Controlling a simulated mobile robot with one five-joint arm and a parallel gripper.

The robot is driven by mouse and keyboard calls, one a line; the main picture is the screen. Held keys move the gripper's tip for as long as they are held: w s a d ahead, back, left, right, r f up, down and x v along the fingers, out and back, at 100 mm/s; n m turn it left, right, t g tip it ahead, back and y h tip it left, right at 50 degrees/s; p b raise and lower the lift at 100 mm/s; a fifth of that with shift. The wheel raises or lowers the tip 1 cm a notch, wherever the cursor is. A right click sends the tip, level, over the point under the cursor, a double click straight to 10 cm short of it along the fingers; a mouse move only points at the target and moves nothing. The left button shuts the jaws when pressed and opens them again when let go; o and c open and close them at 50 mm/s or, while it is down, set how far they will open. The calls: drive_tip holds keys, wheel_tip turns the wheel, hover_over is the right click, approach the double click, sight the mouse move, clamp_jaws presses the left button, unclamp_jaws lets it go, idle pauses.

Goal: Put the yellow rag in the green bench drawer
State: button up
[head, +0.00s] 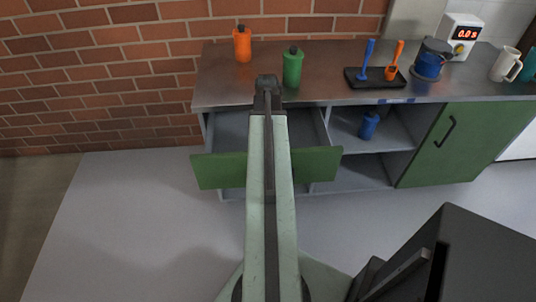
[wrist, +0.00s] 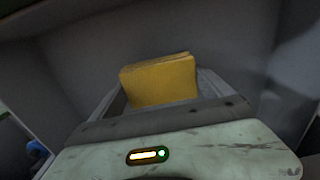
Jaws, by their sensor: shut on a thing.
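The green bench drawer (head: 217,170) is pulled open at the left of the bench, with its grey inside partly showing. My arm reaches over it and covers its middle in the head view. The yellow rag (wrist: 160,80) shows in the wrist view as a folded, flat-sided piece. My gripper (wrist: 162,98) is shut on the rag, with grey surfaces around it. The rag and the gripper's jaws are hidden behind my arm in the head view. I cannot tell how far the rag is from the drawer floor.
Orange (head: 242,44) and green (head: 292,67) bottles stand on the bench top (head: 330,92). A black tray (head: 376,78) with blue and orange tools is to their right. A blue bottle (head: 369,125) stands on the open shelf beside the drawer. A green door (head: 465,142) is at right.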

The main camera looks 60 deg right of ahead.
drive_tip(key=shift+f+b, duration=2.05)
drive_tip(key=shift+f, duration=0.7)
drive_tip(key=o, duration=1.2)
drive_tip(key=shift+r, duration=0.1)
wheel_tip(320, 180, up, 12)
drive_tip(key=p, duration=1.2)
drive_tip(key=shift+r+p, duration=0.25)
drive_tip(key=shift+p, duration=0.1)
drive_tip(key=shift+f, duration=0.15)
